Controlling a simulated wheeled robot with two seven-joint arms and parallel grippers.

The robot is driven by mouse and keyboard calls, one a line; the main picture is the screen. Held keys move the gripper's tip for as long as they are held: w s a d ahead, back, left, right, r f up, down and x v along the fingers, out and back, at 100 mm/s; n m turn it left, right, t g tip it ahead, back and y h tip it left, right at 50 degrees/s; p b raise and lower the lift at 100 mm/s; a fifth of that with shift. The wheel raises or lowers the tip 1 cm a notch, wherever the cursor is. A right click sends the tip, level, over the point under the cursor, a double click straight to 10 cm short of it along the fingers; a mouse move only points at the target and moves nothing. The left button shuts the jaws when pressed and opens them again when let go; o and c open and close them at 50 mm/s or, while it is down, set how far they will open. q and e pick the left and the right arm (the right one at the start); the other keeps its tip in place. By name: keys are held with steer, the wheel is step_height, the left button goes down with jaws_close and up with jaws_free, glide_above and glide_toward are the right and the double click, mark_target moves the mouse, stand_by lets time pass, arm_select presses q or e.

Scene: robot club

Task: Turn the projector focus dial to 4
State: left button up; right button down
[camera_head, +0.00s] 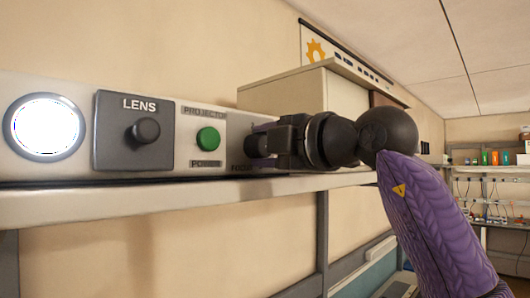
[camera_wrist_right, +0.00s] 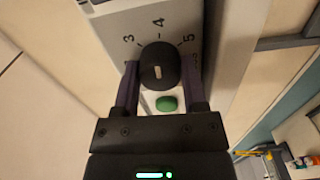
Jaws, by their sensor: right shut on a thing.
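The projector (camera_head: 60,170) is a long pale box on a shelf. Its focus dial (camera_wrist_right: 160,63) is a round black knob with a short white mark, on a face printed 3, 4 and 5. The mark looks roughly upright and in line with the 4; its exact setting is hard to tell. My right gripper (camera_wrist_right: 160,88) is shut on the dial, with one purple finger on each side. In the head view my right gripper (camera_head: 258,143) covers the dial and part of the focus label. My left gripper is not in view.
The green power button (camera_head: 208,139) sits just left of the right gripper, and also shows close to the fingers in the wrist view (camera_wrist_right: 166,103). Further left are the LENS knob (camera_head: 145,130) and the glowing lens (camera_head: 45,127). The shelf (camera_head: 150,203) edge runs below. A pale box (camera_head: 290,92) stands behind.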

steer(key=shift+m, duration=0.6)
steer(key=shift+c, duration=0.7)
jaws_free()
steer(key=shift+d, duration=0.1)
steer(key=b+v, duration=0.5)
steer(key=v, duration=0.5)
